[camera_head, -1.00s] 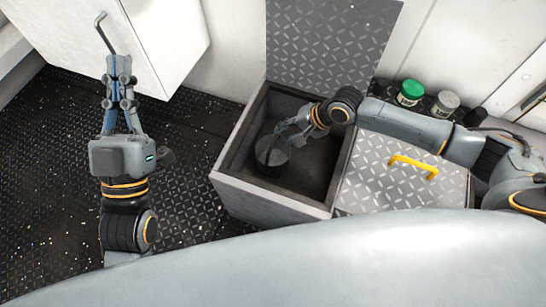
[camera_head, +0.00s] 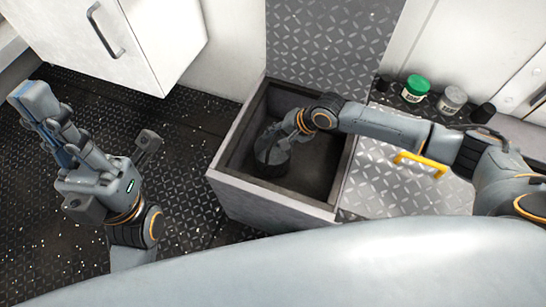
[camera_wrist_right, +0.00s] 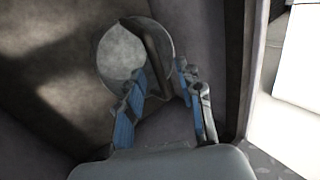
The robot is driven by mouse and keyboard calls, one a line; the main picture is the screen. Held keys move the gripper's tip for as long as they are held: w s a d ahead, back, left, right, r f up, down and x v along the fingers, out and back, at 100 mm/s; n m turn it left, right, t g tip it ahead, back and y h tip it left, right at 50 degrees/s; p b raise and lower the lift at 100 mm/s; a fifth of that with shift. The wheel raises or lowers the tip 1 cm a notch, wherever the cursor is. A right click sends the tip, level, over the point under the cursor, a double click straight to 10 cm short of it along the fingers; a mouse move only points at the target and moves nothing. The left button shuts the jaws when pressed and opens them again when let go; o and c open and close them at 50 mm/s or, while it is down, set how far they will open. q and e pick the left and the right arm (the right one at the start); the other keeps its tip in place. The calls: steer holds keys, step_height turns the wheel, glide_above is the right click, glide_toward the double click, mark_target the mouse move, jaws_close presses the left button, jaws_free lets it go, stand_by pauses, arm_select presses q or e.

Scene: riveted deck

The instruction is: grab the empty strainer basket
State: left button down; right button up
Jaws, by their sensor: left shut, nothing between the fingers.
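The strainer basket (camera_head: 268,167) is a dark, round vessel near the left wall inside the open well (camera_head: 325,203). In the right wrist view the strainer basket (camera_wrist_right: 121,55) shows a pale round inside that looks empty and a dark strip on its right side. My right gripper (camera_head: 274,143) reaches down at the basket. In the wrist view the right gripper (camera_wrist_right: 162,76) has its fingers apart, with the dark strip between the tips; contact cannot be told. My left gripper (camera_head: 34,98) is shut and empty over the floor at the far left.
A raised tread-plate lid (camera_head: 325,45) stands behind the well. A closed tread-plate panel with a yellow handle (camera_head: 420,164) lies to its right, with a green-lidded jar (camera_head: 416,88) and a grey-lidded jar (camera_head: 452,99) behind. A white cabinet (camera_head: 150,40) stands at the upper left.

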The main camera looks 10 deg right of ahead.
steer(key=shift+x, duration=0.85)
steer(key=shift+c, duration=0.4)
jaws_close()
